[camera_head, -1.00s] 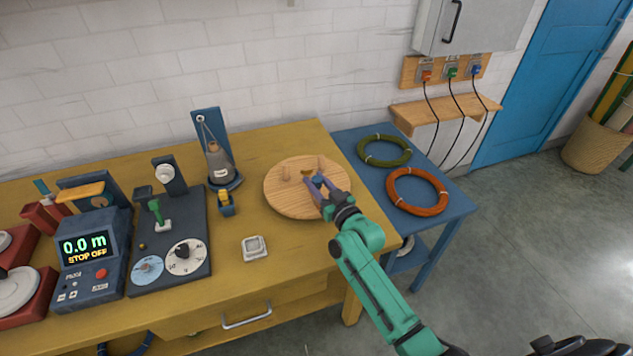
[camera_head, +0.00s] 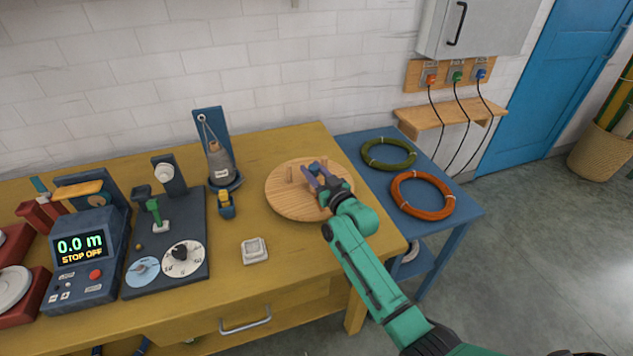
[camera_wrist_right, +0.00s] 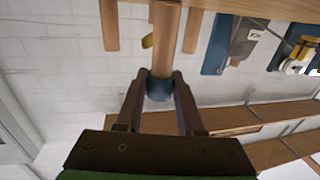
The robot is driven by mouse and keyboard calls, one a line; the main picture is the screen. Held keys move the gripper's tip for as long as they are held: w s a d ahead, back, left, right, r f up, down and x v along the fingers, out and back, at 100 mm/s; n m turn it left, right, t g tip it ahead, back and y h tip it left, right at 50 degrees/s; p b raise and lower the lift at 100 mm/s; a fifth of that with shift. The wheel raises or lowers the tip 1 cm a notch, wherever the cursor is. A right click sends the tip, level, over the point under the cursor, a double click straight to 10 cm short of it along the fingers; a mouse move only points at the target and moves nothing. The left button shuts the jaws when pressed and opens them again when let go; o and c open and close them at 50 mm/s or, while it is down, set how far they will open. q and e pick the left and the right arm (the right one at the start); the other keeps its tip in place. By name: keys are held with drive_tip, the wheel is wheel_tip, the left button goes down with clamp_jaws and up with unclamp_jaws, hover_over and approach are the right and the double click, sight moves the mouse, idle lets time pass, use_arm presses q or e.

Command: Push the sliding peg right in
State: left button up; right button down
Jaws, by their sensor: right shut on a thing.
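A round wooden disc (camera_head: 285,206) with upright wooden pegs (camera_head: 290,174) lies on the yellow bench. My right gripper (camera_head: 314,172) is over the disc's right half. In the right wrist view, my right gripper (camera_wrist_right: 160,82) is shut on the blue end (camera_wrist_right: 160,90) of the sliding peg (camera_wrist_right: 164,40), a thick wooden rod. In the head view the blue end (camera_head: 317,166) shows between the fingers. The fingers and wrist hide much of the sliding peg there. My left gripper is out of view.
A blue side table (camera_head: 443,218) with an olive coil (camera_head: 388,153) and an orange coil (camera_head: 422,195) stands to the right. Left of the disc are a grey cone on a blue stand (camera_head: 221,166), a small white dish (camera_head: 254,250) and a counter box (camera_head: 82,262).

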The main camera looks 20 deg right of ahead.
drive_tip(key=shift+s, duration=0.1)
drive_tip(key=c, duration=0.5)
unclamp_jaws()
drive_tip(key=v, duration=1.4)
drive_tip(key=shift+s, duration=0.3)
drive_tip(key=shift+d, duration=0.1)
